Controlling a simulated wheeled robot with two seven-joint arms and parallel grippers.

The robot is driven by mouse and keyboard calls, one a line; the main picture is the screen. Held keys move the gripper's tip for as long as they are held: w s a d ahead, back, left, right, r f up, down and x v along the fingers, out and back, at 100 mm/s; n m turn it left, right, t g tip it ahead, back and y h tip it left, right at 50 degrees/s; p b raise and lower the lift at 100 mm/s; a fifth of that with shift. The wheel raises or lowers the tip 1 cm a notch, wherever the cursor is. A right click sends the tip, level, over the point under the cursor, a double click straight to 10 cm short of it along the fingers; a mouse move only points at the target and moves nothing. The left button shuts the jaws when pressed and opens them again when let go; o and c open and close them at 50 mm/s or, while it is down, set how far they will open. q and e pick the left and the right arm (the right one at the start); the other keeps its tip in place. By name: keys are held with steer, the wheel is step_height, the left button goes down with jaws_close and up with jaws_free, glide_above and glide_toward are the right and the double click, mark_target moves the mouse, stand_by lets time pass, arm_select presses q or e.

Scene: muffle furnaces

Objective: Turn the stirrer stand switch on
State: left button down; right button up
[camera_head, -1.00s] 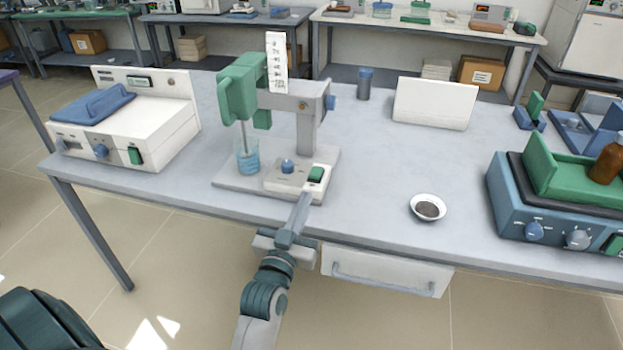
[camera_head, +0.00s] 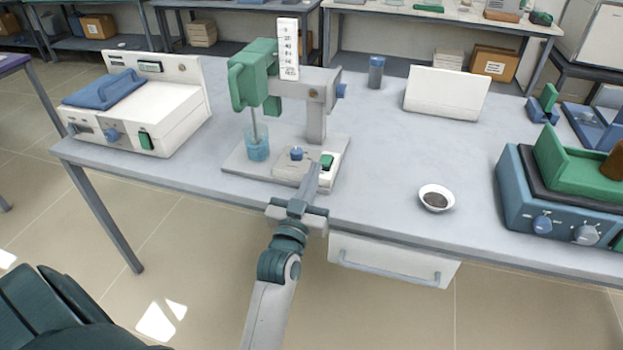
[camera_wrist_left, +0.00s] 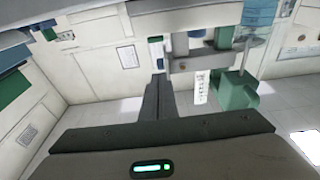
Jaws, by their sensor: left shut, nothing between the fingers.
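The stirrer stand has a green motor head (camera_head: 252,77), a grey post and a flat base (camera_head: 238,166) with a blue beaker (camera_head: 257,148) under the stirring rod. Its front control box carries a blue knob (camera_head: 296,153) and a green switch (camera_head: 327,161). My left gripper (camera_head: 314,168) is shut and empty, its tips right at the box's front, just left of the switch. I cannot tell whether they touch it. In the left wrist view the shut fingers (camera_wrist_left: 158,92) point towards the stand, with its green head (camera_wrist_left: 235,90) to the right. My right gripper is not in view.
A white device with a blue lid (camera_head: 106,90) stands at the left. A small dish (camera_head: 436,198) of dark material is right of the stand, and a blue-and-green device (camera_head: 545,205) at the far right. A drawer (camera_head: 393,262) hangs under the table edge. The table centre is clear.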

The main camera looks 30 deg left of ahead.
mark_target(321, 175)
arm_select(q)
steer(key=x, duration=0.7)
steer(key=shift+r+p, duration=0.1)
steer(key=shift+p, duration=0.3)
step_height(321, 175, down, 2)
steer(key=shift+s+f, duration=0.35)
steer(key=shift+f, duration=0.45)
steer(key=shift+d+f, duration=0.1)
steer(key=shift+f, duration=0.15)
steer(key=shift+f+b, duration=0.2)
steer(key=shift+b, duration=0.4)
steer(key=shift+f+t, duration=0.1)
steer(key=shift+t, duration=0.2)
steer(key=t+b, duration=0.1)
steer(key=b, duration=0.2)
steer(key=shift+f, duration=0.25)
steer(key=shift+r, duration=0.2)
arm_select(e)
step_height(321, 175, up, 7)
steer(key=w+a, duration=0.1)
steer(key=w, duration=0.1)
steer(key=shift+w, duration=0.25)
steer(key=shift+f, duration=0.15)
